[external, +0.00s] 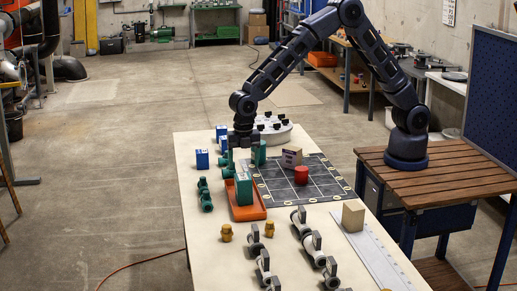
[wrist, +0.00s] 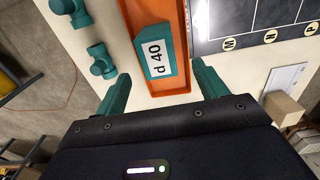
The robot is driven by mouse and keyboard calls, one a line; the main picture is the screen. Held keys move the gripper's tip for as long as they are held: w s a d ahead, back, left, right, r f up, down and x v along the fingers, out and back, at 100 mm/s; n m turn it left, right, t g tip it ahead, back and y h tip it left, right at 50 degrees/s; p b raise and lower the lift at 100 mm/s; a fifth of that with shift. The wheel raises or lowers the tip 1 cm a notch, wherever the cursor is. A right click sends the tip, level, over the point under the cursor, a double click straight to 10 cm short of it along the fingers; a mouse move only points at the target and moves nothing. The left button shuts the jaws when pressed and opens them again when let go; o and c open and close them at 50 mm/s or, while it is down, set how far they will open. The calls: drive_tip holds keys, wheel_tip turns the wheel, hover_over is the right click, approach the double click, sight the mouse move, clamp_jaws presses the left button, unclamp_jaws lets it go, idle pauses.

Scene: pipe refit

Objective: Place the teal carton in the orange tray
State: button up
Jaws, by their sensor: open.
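The teal carton (external: 244,191) stands upright in the orange tray (external: 252,213) on the workbench. In the wrist view the teal carton (wrist: 158,64) shows its white label reading "d 40", and the orange tray (wrist: 154,84) lies around its base. My gripper (external: 244,161) is above and behind the carton in the external view, with its teal fingers spread. In the wrist view my gripper (wrist: 160,88) is open, its fingers on either side below the carton and apart from it. Nothing is between the fingers.
A dark gridded mat (external: 320,172) with a red cylinder (external: 301,175) and a small box (external: 291,157) lies right of the tray. Green fittings (external: 205,197) stand to the left, blue cartons (external: 202,159) farther back. Brass fittings (external: 226,233) and grey pipe pieces (external: 255,243) are in front.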

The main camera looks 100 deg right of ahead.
wheel_tip(320, 180, up, 4)
drive_tip(key=shift+f, duration=0.25)
drive_tip(key=s+d+r+m+t, duration=0.1)
drive_tip(key=s+d+r+m, duration=0.3)
drive_tip(key=s+r, duration=0.65)
drive_tip(key=s+d+r+m+t, duration=0.1)
drive_tip(key=s+d+r+m, duration=0.35)
drive_tip(key=s+r, duration=0.65)
drive_tip(key=s+d+m+t, duration=0.1)
drive_tip(key=s+m, duration=0.3)
drive_tip(key=s, duration=0.9)
drive_tip(key=s+d+m+t, duration=0.1)
drive_tip(key=s+d+m, duration=0.2)
drive_tip(key=s, duration=1)
drive_tip(key=shift+s+d+r+m+t, duration=0.2)
drive_tip(key=shift+s+m+t, duration=0.15)
drive_tip(key=shift+m, duration=0.9)
